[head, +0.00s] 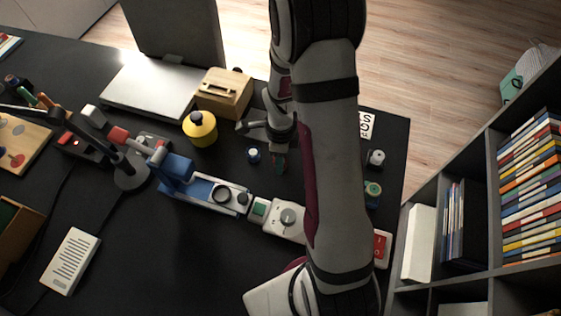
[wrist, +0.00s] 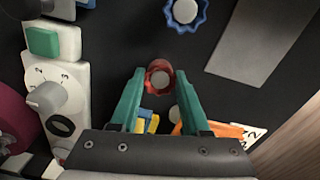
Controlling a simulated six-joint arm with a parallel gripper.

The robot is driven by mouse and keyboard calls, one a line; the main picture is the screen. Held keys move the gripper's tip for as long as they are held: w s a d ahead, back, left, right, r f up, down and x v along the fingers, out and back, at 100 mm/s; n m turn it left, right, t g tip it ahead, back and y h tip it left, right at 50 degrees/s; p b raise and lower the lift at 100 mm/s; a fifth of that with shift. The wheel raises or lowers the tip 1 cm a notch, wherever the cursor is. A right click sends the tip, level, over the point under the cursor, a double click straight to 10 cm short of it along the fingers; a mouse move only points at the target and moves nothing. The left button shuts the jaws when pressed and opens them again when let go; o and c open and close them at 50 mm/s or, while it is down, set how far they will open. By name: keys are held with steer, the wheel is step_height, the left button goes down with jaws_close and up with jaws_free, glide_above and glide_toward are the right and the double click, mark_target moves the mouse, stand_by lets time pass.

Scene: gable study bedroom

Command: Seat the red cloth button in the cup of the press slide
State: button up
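A round red piece with a grey centre, which looks like the red cloth button (wrist: 159,75), stands on the dark desk in the wrist view. My gripper (wrist: 160,80) has its two green fingers on either side of it, with a narrow gap at each side. In the head view my gripper (head: 279,162) points down at the desk, and the arm hides most of the button. The blue press (head: 178,172) lies left of my gripper, with a dark ring on its pale bed (head: 205,190). I cannot tell for certain which round part is the slide's cup.
A blue scalloped piece (wrist: 185,12) stands near the button. A white dial unit (head: 284,217) adjoins the press. A yellow pot (head: 200,128), wooden box (head: 224,94) and lamp (head: 131,170) stand behind and left.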

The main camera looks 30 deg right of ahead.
jaws_close()
